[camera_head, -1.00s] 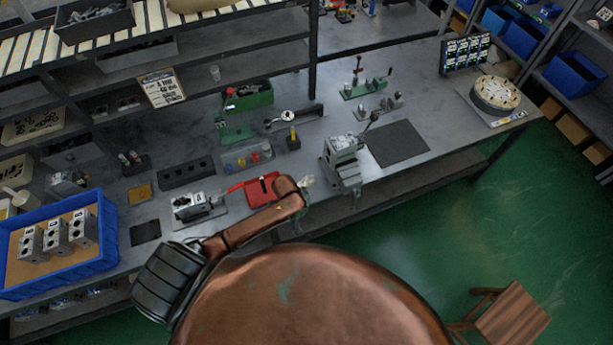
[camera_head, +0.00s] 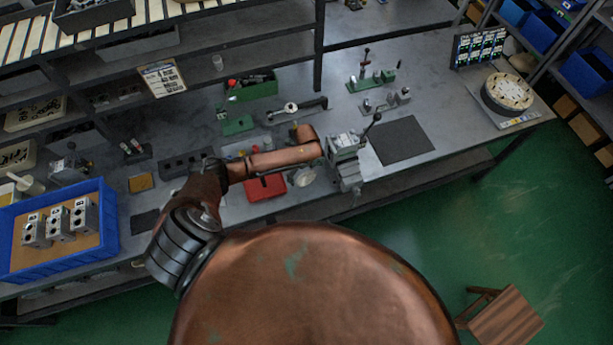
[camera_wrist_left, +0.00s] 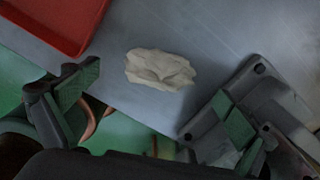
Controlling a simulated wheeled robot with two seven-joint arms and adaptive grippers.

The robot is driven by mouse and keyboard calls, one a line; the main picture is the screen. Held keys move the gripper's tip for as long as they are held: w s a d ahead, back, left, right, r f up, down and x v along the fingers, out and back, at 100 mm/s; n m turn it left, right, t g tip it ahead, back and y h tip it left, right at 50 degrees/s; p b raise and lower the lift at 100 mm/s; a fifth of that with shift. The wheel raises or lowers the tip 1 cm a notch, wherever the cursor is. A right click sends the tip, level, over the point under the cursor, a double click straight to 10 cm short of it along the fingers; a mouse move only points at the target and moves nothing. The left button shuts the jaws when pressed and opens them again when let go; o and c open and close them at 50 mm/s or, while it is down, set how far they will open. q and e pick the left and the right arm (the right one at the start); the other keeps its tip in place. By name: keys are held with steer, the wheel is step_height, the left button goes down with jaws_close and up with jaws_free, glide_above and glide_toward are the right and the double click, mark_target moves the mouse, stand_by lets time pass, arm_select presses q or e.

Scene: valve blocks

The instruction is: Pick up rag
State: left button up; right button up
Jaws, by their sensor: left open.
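The rag (camera_wrist_left: 160,68) is a crumpled cream cloth on the grey bench top, near its front edge. It also shows in the head view as a small pale patch (camera_head: 304,177) between the red tray and the vise, just below my left forearm. In the wrist view my left gripper (camera_wrist_left: 158,92) is open, its green-padded fingers on either side of the view with the rag beyond and between them. The gripper looks empty and apart from the rag. In the head view my arm largely hides the gripper. My right gripper is not in view.
A red tray (camera_head: 265,186) lies left of the rag. A grey vise (camera_head: 346,165) stands close on its right; its base (camera_wrist_left: 240,95) seems to show beside the right finger. A blue crate (camera_head: 108,235) with metal blocks is at far left. A dark mat (camera_head: 402,140) lies clear.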

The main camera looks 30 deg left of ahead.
arm_select(q)
steer(key=shift+d+f, duration=0.1)
steer(key=shift+f, duration=1)
steer(key=c, duration=1.2)
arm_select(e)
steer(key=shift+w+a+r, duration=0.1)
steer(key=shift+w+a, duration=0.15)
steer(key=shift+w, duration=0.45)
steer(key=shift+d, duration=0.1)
